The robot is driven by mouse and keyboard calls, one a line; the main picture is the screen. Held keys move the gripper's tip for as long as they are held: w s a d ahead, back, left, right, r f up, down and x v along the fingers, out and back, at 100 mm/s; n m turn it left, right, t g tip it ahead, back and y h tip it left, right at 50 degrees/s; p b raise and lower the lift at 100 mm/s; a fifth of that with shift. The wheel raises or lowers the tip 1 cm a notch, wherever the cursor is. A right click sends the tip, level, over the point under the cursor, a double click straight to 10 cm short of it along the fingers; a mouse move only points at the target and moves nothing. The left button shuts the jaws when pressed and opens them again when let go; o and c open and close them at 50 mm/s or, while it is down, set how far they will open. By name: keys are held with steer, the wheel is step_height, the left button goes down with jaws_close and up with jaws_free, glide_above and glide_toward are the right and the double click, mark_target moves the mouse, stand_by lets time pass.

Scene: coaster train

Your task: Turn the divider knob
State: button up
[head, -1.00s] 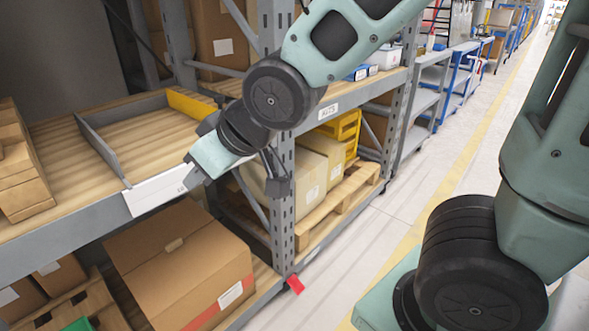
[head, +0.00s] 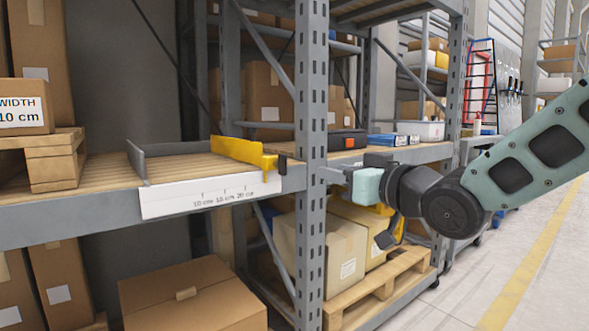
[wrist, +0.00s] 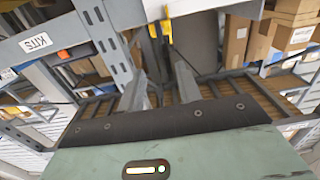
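The yellow divider (head: 243,152) stands on the wooden shelf at its right end, beside the upright post. A small dark knob (head: 282,164) is at the divider's front end, above the shelf's front edge. My gripper (head: 338,174) is to the right of the knob, near the post, and points left. In the wrist view my gripper (wrist: 160,92) has its two fingers apart with nothing between them. The yellow divider (wrist: 166,28) shows beyond the fingertips, close to the middle. The knob is hard to make out there.
The grey upright post (head: 312,150) stands between my gripper and the knob in the head view. A grey divider (head: 138,160) stands left on the shelf. A white scale label (head: 212,196) marks 10, 15 and 20 cm. Boxes on a pallet (head: 375,296) stand below.

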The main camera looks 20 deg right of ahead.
mark_target(286, 160)
steer(key=p+x, duration=0.2)
steer(key=p, duration=0.2)
steer(key=p+x, duration=0.2)
steer(key=p, duration=0.3)
steer(key=shift+w+a+r+p, duration=0.2)
steer(key=shift+w+r+p, duration=0.05)
steer(key=shift+w+p, duration=0.05)
steer(key=shift+w+p, duration=0.1)
steer(key=shift+p, duration=1)
steer(key=p+x, duration=0.1)
steer(key=x, duration=0.3)
steer(key=p+x, duration=0.2)
steer(key=x, duration=0.1)
steer(key=p+x, duration=0.2)
steer(key=x, duration=0.2)
steer(key=shift+w+a+f, duration=0.1)
steer(key=shift+w+f, duration=0.15)
steer(key=shift+f, duration=0.05)
jaws_close()
